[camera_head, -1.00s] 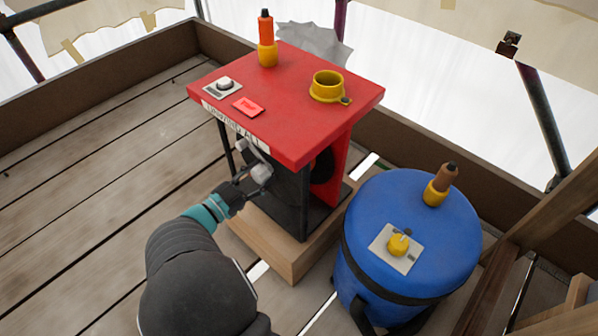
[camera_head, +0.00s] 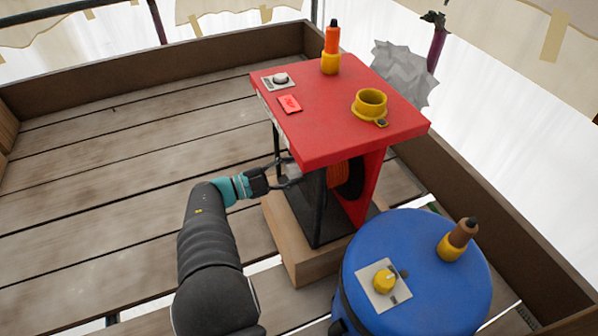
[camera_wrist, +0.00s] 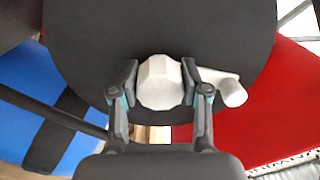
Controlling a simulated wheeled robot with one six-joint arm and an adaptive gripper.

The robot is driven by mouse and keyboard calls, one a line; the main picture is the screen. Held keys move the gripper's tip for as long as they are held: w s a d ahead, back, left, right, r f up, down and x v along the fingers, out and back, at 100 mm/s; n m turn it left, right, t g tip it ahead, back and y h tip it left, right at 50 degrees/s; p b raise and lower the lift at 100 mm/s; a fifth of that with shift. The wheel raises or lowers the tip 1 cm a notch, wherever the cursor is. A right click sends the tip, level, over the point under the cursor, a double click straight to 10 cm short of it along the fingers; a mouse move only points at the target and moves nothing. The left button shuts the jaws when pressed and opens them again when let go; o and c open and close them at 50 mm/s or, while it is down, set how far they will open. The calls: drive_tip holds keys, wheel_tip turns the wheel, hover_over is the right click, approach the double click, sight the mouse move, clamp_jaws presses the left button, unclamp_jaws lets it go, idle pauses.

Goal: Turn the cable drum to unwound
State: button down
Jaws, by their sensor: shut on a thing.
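The cable drum (camera_head: 345,178) sits under the red top of a stand. Its black flange and some orange cable show in the head view. In the wrist view its dark round face (camera_wrist: 215,35) fills the middle. A pale grey hub with a side crank knob (camera_wrist: 160,82) stands at the face's centre. My gripper (camera_head: 282,176) reaches the stand's left side. In the wrist view my gripper (camera_wrist: 160,88) has one finger on each side of the hub and is shut on it. The crank's arm points right in that view. The drum's winding state cannot be told.
The red top (camera_head: 345,125) carries an orange-handled tool, a yellow ring holder, a white knob plate and a red tag. A blue barrel (camera_head: 440,275) with a yellow dial stands close at the right. Open planks (camera_head: 120,190) lie left, inside a raised wooden edge.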

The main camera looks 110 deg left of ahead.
drive_tip(key=shift+w+a+r, duration=0.1)
drive_tip(key=shift+w+a, duration=0.05)
drive_tip(key=c, duration=0.6)
unclamp_jaws()
drive_tip(key=shift+w, duration=0.1)
drive_tip(key=shift+o, duration=0.2)
drive_tip(key=shift+s, duration=0.2)
drive_tip(key=v, duration=1.2)
